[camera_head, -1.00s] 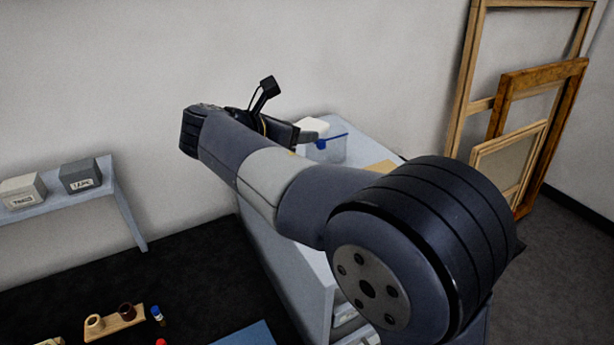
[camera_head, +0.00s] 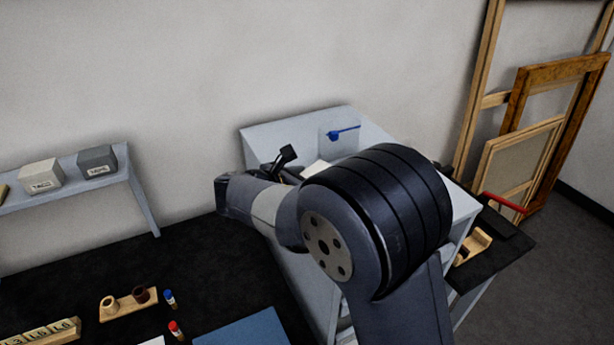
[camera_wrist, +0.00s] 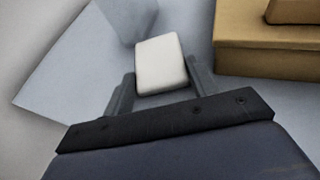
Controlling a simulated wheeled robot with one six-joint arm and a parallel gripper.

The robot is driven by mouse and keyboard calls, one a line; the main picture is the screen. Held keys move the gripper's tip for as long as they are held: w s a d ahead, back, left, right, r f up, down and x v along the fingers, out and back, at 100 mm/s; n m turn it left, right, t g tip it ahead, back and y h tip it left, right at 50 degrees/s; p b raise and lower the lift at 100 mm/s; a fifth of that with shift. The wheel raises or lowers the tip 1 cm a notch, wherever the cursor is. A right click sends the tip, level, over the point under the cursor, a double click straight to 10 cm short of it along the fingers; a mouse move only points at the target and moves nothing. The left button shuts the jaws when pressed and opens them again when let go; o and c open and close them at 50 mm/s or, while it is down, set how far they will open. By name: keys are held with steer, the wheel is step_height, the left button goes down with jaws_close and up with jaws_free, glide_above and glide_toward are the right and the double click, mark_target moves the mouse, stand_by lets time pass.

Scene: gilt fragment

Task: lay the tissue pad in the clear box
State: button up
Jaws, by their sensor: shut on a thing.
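The tissue pad (camera_wrist: 162,62) is a small white block with rounded edges. My gripper (camera_wrist: 160,70) is shut on it, one finger at each side, in the wrist view. A white patch of the pad (camera_head: 316,167) shows in the head view, mostly hidden by my arm. The clear box (camera_head: 333,142) stands on the pale grey cabinet top near the wall, with a blue latch or handle (camera_head: 343,133). The pad is in front of the box and to its left in the head view, apart from it.
A tan wooden box (camera_wrist: 270,58) is close on the right in the wrist view. The cabinet top (camera_head: 285,129) is bare left of the clear box. Wooden frames (camera_head: 518,160) lean at right. A shelf (camera_head: 140,190) with two labelled boxes is at left.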

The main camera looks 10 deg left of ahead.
steer(key=shift+f, duration=0.1)
steer(key=shift+f, duration=0.15)
steer(key=o, duration=1)
steer(key=shift+c, duration=0.2)
